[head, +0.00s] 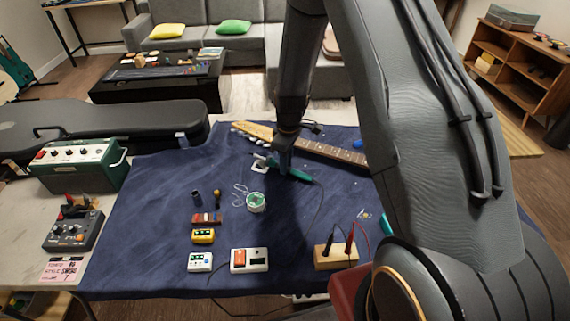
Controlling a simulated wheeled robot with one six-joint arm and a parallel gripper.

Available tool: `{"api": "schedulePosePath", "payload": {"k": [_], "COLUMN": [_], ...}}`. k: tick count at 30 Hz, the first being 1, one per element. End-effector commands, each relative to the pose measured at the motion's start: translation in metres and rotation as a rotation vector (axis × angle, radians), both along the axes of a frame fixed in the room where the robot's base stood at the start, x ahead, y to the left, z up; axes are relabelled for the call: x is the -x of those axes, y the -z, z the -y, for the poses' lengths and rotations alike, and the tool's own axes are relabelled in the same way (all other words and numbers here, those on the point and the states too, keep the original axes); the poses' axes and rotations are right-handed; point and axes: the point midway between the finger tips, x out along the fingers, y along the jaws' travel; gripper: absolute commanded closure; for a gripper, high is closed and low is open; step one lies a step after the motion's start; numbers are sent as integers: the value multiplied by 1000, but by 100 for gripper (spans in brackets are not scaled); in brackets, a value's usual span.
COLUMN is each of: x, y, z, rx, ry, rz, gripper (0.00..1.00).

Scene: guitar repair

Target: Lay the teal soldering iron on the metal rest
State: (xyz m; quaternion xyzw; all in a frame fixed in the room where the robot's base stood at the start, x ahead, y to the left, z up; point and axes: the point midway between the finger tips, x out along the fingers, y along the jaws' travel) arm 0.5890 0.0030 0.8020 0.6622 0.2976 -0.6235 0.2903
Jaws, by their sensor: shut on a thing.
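The teal soldering iron (300,175) is at the far middle of the blue cloth, with a thin dark cord trailing from it toward the front. My gripper (284,168) points down and is shut on the iron; the fingers hide part of it. A small pale bracket, which looks like the metal rest (259,163), stands just left of my gripper. The iron's tip end is close to the rest, but I cannot tell whether they touch or how high the iron is.
A guitar neck (330,152) lies just behind my gripper. A solder spool (256,202) stands in front. Several small pedals and a wooden block with probes (336,256) line the front. The cloth's left part (150,210) is clear. A green amplifier (80,166) stands at left.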

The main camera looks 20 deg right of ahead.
Motion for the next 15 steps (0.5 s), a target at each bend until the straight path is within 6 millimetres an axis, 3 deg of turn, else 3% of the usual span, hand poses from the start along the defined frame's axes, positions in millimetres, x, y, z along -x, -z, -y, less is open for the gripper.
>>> {"api": "schedulePosePath", "payload": {"k": [15], "x": [0], "y": [7], "z": [0], "rx": [0], "ry": [0], "rz": [0], "gripper": [100]}}
